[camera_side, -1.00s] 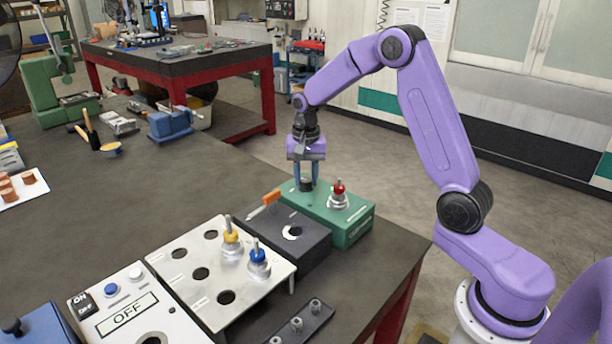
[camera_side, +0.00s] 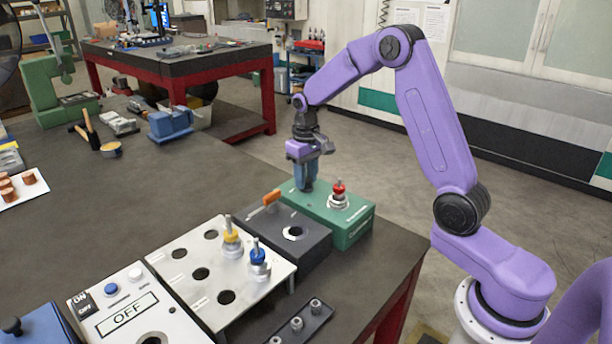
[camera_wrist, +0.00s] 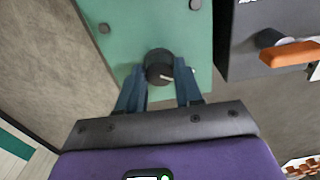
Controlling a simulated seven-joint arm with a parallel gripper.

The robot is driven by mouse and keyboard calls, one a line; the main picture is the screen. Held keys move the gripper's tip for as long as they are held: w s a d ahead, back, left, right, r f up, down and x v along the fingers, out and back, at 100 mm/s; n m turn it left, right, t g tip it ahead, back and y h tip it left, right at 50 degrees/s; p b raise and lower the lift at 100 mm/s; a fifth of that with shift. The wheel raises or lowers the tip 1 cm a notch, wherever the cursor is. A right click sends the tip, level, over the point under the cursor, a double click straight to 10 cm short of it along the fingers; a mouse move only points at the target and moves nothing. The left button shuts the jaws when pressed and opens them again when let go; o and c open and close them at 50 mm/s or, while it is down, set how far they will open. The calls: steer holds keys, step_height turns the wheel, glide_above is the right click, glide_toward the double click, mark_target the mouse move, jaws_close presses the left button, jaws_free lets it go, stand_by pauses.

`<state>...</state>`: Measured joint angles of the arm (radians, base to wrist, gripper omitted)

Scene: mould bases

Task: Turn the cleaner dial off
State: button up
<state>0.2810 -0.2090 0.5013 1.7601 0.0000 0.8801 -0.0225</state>
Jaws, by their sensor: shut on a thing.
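The cleaner is a green box (camera_side: 352,232) at the table's far right edge; its top also shows in the wrist view (camera_wrist: 120,35). Its dial is a round black knob (camera_wrist: 160,63) with a small white mark on the side nearest my gripper, toward the lower right. My gripper (camera_wrist: 160,78) has its two blue fingers on either side of the dial and is shut on it. In the side view my gripper (camera_side: 307,187) points straight down at the box's far end, and its fingers hide the dial there.
A red-topped fitting (camera_side: 338,190) stands on the green box near my gripper. A dark box (camera_side: 300,250) with an orange handle (camera_side: 264,202) sits beside it. A white plate (camera_side: 190,285) holds yellow and blue-topped fittings.

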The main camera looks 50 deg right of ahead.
steer(key=shift+n, duration=0.3)
steer(key=o, duration=1)
steer(key=shift+o, duration=0.2)
steer(key=shift+r, duration=0.15)
step_height(320, 180, up, 17)
